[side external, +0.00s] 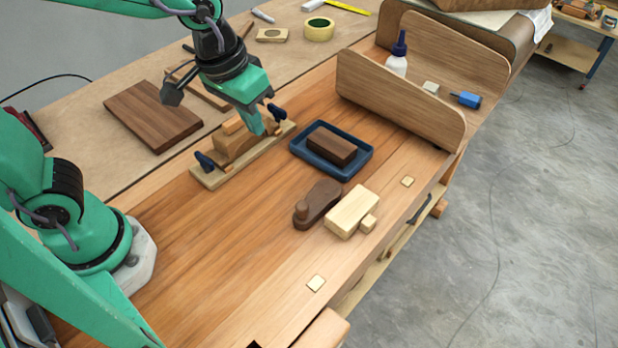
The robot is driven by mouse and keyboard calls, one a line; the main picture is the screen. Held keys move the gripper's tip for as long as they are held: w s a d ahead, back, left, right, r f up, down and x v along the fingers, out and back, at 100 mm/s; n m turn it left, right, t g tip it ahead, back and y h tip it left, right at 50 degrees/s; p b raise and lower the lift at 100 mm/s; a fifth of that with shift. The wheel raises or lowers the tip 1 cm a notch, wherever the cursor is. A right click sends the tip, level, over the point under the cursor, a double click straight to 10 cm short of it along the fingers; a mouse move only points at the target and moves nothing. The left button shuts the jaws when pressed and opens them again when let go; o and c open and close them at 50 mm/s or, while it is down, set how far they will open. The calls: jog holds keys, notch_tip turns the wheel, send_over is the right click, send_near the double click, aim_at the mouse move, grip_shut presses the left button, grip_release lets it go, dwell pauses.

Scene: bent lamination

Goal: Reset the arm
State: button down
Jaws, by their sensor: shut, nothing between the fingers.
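My green arm reaches in from the top left. My gripper (260,127) points down with its fingers shut and empty. It is over or just beside a light wooden form (236,139) on a pale base board (210,180). The fingertips hide part of the form, and I cannot tell whether they touch it. A dark blue clamp (207,163) sits at the left end of the board, and another dark blue clamp (277,113) at the right end.
A blue tray (303,165) holds a dark block (331,145). Nearby lie a brown plane-like tool (318,204) and a pale block (351,212). A wooden rack (400,103) holds a white bottle (397,62). A dark board (152,115) lies left. The front left bench is clear.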

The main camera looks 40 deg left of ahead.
jog(key=s+a+r+t, duration=0.1)
jog(key=s+a+r, duration=0.1)
jog(key=a, duration=0.4)
jog(key=s+a+r+t+y, duration=0.1)
jog(key=s+a+r+t, duration=0.1)
jog(key=s+a, duration=0.3)
jog(key=shift+a+r, duration=0.15)
jog(key=shift+a, duration=0.5)
